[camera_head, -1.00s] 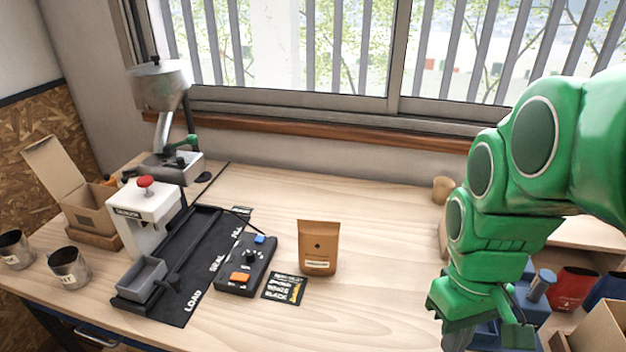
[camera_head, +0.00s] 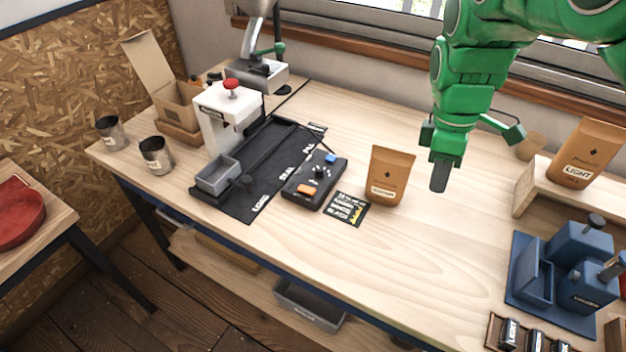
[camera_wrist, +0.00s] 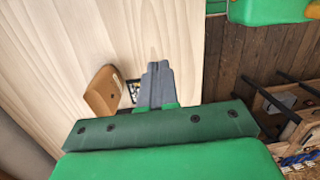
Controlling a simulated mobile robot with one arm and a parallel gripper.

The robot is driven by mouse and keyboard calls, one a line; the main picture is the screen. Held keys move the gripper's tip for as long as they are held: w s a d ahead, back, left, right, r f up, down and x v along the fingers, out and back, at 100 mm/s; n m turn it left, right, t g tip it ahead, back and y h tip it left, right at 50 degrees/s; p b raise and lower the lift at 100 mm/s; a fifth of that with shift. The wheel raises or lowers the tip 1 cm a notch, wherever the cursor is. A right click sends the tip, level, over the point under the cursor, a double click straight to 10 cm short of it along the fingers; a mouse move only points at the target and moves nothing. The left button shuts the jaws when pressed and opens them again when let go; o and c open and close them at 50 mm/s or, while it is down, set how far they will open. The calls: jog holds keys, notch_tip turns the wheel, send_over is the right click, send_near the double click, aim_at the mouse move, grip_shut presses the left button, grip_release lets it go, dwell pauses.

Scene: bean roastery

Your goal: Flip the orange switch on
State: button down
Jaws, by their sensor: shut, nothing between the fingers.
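The orange switch (camera_head: 307,189) sits at the front of a small black control box (camera_head: 322,172) on the bench. A blue switch (camera_head: 331,158) and a dark knob are on the same box. My gripper (camera_head: 439,188) is shut and empty. It points down above the bench, to the right of the control box, with a brown pouch between them in the picture. The grey shut fingers also show in the wrist view (camera_wrist: 156,70). The orange switch does not show in the wrist view.
A brown pouch (camera_head: 390,176) stands right of the box, with a dark printed card (camera_head: 347,208) beside it. A white sealer with a red knob (camera_head: 228,118) stands left. Blue holders (camera_head: 562,272) are at right.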

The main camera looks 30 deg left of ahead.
jog(key=w+a+f+n, duration=0.1)
jog(key=w+a+n, duration=0.1)
jog(key=a+n, duration=0.35)
jog(key=w+a+f+n, duration=0.1)
jog(key=w+a+n, duration=0.2)
jog(key=a, duration=0.5)
jog(key=n+t, duration=0.1)
jog(key=n, duration=0.8)
send_over(311, 190)
jog(key=a, duration=0.2)
notch_tip(311, 190, down, 4)
jog(key=shift+a, duration=0.2)
jog(key=f, duration=0.4)
jog(key=d+f, duration=0.1)
jog(key=f, duration=0.4)
jog(key=d+f, duration=0.1)
jog(key=f, duration=0.3)
jog(key=shift+f, duration=0.4)
